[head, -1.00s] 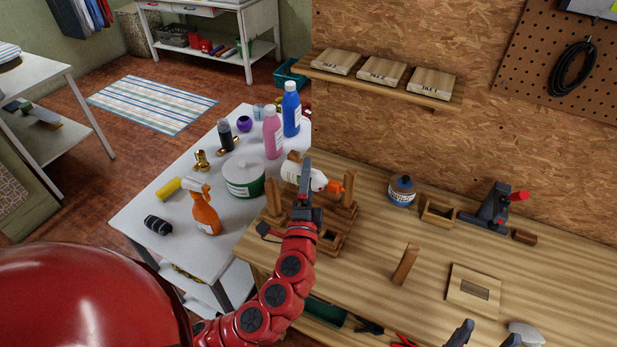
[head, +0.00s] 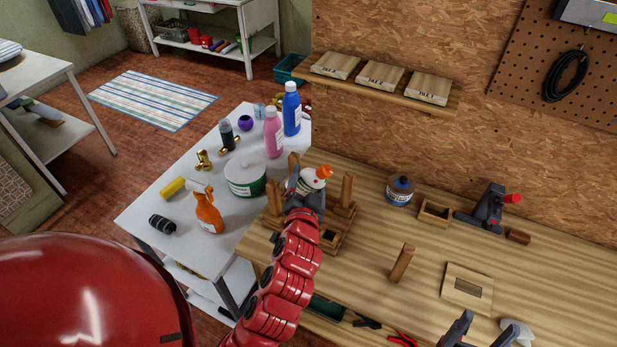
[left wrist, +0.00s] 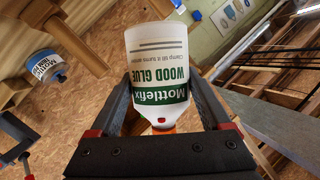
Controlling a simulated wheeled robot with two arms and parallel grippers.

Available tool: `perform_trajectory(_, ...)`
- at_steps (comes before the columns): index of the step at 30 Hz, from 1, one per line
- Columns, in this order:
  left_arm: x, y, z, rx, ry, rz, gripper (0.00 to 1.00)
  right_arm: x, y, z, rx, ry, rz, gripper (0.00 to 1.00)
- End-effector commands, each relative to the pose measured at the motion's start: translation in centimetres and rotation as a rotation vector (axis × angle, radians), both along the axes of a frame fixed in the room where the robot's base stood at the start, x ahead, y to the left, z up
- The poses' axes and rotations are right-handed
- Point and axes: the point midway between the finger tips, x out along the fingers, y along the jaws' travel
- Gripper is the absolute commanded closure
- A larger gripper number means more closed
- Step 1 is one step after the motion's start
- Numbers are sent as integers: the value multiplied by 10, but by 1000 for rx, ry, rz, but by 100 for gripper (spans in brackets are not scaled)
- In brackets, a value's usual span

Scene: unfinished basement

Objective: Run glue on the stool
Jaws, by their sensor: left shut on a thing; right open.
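The white wood glue bottle (head: 309,183) with an orange cap is held by my left gripper (head: 305,196) above the workbench; its cap points up and right in the head view. In the left wrist view the bottle (left wrist: 160,70) sits between the two fingers, its green "Wood Glue" label upside down. The wooden stool (head: 333,243) stands below and behind the gripper with posts pointing up, partly hidden by my left arm. A loose wooden post (head: 402,263) stands apart on the bench. My right gripper (head: 487,332) is open and empty at the bench's front edge.
On the bench are a blue-capped jar (head: 399,192), a small wooden box (head: 435,213), a grey clamp (head: 488,209) and a square board with a slot (head: 466,287). The white side table (head: 150,212) holds several bottles and a tub. Bench space around the loose post is clear.

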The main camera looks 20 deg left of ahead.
Motion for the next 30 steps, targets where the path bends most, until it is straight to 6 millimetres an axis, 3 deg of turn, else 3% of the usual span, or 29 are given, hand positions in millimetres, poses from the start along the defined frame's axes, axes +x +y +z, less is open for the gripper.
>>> perform_trajectory(1,0,1,6,-46,1,4,74,0,0,10,0,0,0,32)
perform_trajectory(9,0,2,7,-323,8,4,74,0,0,34,0,0,0,32)
perform_trajectory(17,0,2,4,-613,16,4,74,0,0,50,0,0,0,32)
perform_trajectory(30,0,0,1,-649,18,0,74,0,0,49,0,0,0,32)
